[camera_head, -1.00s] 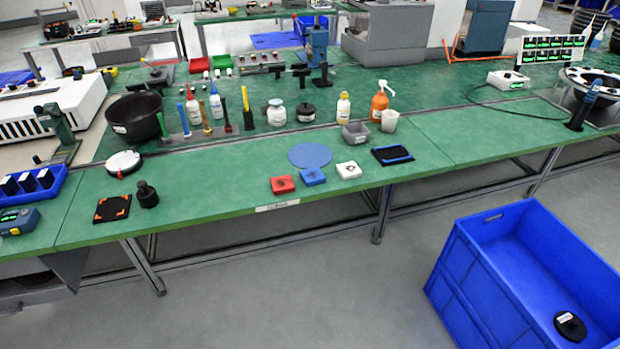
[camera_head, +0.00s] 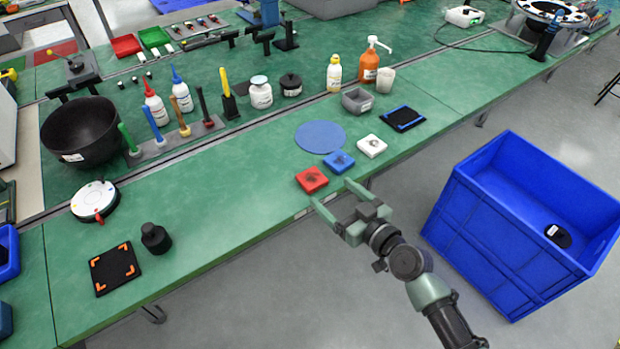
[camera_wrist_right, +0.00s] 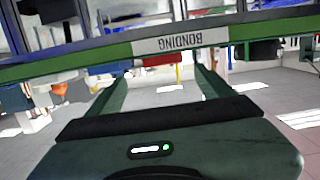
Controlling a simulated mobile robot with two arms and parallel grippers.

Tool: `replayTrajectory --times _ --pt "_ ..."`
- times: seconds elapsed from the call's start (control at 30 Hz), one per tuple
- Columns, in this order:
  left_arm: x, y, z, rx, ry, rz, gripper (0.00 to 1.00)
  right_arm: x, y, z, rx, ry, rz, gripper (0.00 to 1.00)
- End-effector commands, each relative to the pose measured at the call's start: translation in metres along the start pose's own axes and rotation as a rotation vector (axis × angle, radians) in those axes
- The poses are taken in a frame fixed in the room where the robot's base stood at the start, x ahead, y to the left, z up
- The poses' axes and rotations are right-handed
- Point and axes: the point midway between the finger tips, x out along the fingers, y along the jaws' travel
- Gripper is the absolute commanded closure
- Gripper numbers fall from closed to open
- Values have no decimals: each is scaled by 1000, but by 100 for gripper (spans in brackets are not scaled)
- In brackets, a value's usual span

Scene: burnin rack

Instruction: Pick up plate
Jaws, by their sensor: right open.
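No single thing is marked as the plate. A round flat blue disc (camera_head: 320,138) lies on the green bench. My right gripper (camera_head: 331,192) is open and empty at the bench's front edge, near the red and blue pieces. My left gripper is not in view.
A large blue crate (camera_head: 490,222) with a black item inside stands on the floor at right. A grey bin (camera_head: 357,101), bottles and a black bowl (camera_head: 80,130) stand farther back. A black mat (camera_head: 115,269) lies at left.

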Motion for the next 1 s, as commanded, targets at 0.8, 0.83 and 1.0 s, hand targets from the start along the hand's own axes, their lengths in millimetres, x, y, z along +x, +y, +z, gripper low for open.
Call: replayTrajectory --times 0.8,0.83,1.0 --pt "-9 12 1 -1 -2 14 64 71 -8 3 2 -1 1 18" --pt "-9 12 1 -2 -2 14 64 71 -8 3 2 -1 1 23" --pt "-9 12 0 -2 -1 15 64 71 -8 3 1 -2 1 71"
